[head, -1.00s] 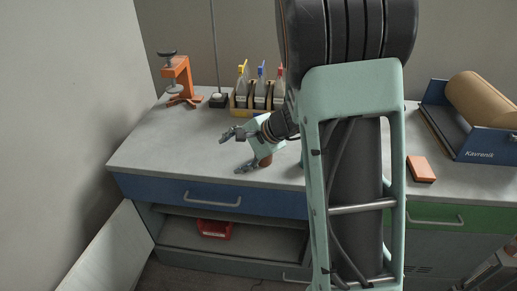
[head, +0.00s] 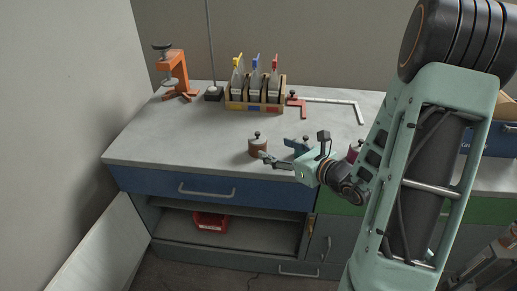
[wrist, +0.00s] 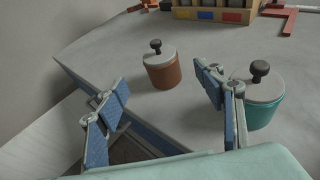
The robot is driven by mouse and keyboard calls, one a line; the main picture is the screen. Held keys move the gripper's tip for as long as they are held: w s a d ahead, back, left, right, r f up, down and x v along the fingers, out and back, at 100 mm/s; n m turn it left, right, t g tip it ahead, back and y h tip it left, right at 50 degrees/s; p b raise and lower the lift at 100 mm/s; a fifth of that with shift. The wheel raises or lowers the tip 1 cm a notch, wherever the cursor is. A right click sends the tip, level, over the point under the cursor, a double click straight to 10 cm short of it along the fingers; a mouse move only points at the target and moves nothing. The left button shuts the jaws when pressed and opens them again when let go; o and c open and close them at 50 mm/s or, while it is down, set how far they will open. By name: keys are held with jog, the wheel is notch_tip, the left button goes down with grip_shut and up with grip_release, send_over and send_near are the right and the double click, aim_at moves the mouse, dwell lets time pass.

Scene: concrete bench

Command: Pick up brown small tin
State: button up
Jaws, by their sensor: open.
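The brown small tin (head: 257,146) stands upright near the front edge of the bench, with a grey lid and a dark knob. In the wrist view the tin (wrist: 164,72) is just beyond the fingertips, in the gap between them. My gripper (head: 274,150) is open and empty, low over the bench to the right of the tin. In the wrist view its two blue-padded fingers (wrist: 163,84) are spread wide.
A teal tin (wrist: 264,108) stands close by the right finger. A magenta tin (head: 355,150) is partly behind my arm. A bottle rack (head: 254,106), red square (head: 300,108) and orange clamp (head: 177,73) stand at the back. The bench's left part is clear.

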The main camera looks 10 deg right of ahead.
aim_at(263, 143)
jog(key=x, duration=0.8)
jog(key=shift+w+a+f, duration=0.1)
jog(key=shift+w+a, duration=0.05)
jog(key=shift+w, duration=0.2)
jog(key=c, duration=1.4)
